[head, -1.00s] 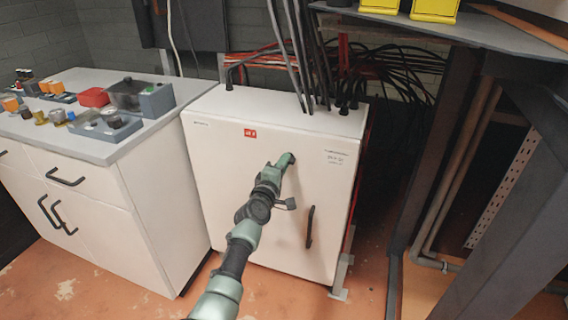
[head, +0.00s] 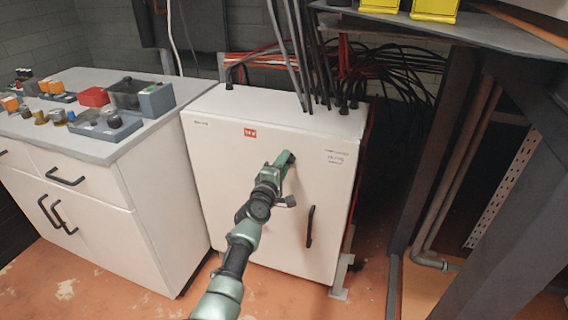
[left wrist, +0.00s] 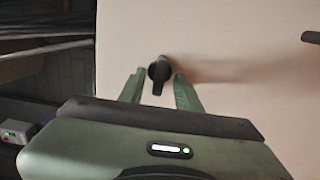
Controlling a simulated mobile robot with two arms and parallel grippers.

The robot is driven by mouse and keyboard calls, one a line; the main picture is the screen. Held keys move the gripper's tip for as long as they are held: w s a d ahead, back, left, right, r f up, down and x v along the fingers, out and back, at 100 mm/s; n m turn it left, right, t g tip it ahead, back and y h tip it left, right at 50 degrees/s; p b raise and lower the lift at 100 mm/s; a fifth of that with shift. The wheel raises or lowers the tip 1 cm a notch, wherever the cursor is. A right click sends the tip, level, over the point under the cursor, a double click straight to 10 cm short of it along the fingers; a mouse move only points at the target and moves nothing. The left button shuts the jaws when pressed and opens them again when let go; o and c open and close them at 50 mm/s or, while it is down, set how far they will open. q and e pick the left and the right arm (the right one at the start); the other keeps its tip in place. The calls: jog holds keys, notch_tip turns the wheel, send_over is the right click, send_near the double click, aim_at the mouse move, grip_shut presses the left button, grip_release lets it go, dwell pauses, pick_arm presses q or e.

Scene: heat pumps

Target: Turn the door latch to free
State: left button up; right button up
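The white cabinet door (head: 225,185) is closed and faces me. In the left wrist view, a small black door latch (left wrist: 158,75) sticks out from the pale door, with its lever pointing down. My left gripper (left wrist: 159,77) is open, with one green finger on each side of the latch and a gap visible on both sides. In the head view, the left gripper (head: 284,160) is at the upper middle of the door, and it hides the latch there. My right gripper is in neither view.
A black bar handle (head: 310,226) sits lower right on the door. A counter with drawers (head: 95,150) stands to the left, carrying several small devices. Dark cables (head: 290,50) run into the cabinet top. A dark steel frame (head: 435,150) stands to the right.

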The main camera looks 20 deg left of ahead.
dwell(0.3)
pick_arm(q)
jog(key=s+m, duration=0.8)
jog(key=m, duration=1)
jog(key=s+f+g+p, duration=0.2)
jog(key=s+f, duration=0.2)
jog(key=f, duration=0.4)
jog(key=s+d+f+g+p, duration=0.1)
jog(key=s+f, duration=0.3)
jog(key=f, duration=0.4)
jog(key=s+d+f+m+g+p, duration=0.1)
jog(key=s+f+g+p, duration=0.2)
jog(key=f, duration=0.6)
jog(key=shift+s+g, duration=0.4)
jog(key=shift+s, duration=0.7)
jog(key=shift+d, duration=0.1)
